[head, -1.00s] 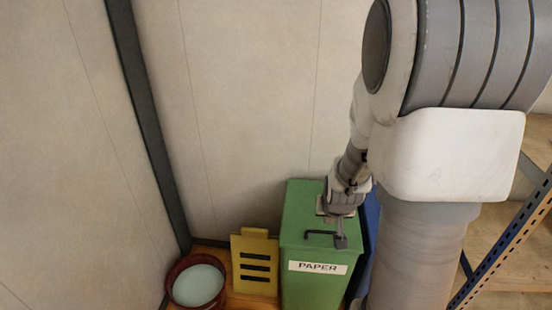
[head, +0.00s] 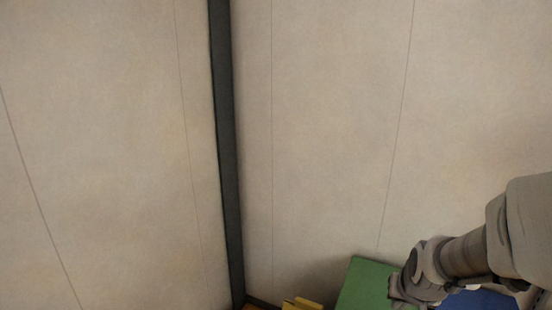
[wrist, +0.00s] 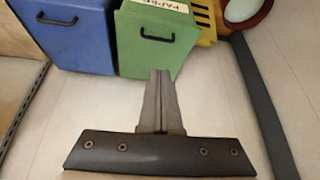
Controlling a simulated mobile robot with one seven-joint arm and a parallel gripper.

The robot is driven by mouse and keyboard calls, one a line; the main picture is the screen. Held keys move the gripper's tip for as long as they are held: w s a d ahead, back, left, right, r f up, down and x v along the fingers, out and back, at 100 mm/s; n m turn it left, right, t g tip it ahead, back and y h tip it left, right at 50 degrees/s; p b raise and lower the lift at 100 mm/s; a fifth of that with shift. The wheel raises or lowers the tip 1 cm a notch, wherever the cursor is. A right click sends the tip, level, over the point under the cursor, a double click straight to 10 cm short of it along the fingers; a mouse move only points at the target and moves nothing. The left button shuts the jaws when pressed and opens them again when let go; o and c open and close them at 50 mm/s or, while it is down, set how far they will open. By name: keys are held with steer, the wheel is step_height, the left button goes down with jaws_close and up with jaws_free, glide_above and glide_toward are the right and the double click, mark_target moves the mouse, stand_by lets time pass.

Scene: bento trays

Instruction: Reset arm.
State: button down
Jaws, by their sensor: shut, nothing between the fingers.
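My gripper (wrist: 160,78) shows in the wrist view with its two fingers together and nothing between them. Behind the fingertips in that view is the green bin (wrist: 140,50), with a dark handle and an upside-down PAPER label. In the head view my arm reaches in from the lower right, and its wrist end covers part of the green bin's top (head: 365,285). The fingers cannot be made out there. The picture does not show whether they touch the bin.
A blue bin (wrist: 65,40) stands beside the green one; its top also shows in the head view (head: 480,300). A yellow slotted piece (wrist: 205,18) and a red-rimmed bowl (wrist: 245,12) are in the wrist view. Pale walls with a dark corner post (head: 226,150) fill the head view.

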steer(key=s+a+r+n+y, duration=0.2)
steer(key=s+a+r+n, duration=0.2)
steer(key=s+a+r, duration=0.8)
step_height(320, 180, up, 18)
steer(key=s+p, duration=0.2)
steer(key=p, duration=1.6)
steer(key=shift+d+r, duration=0.25)
steer(key=shift+d, duration=0.2)
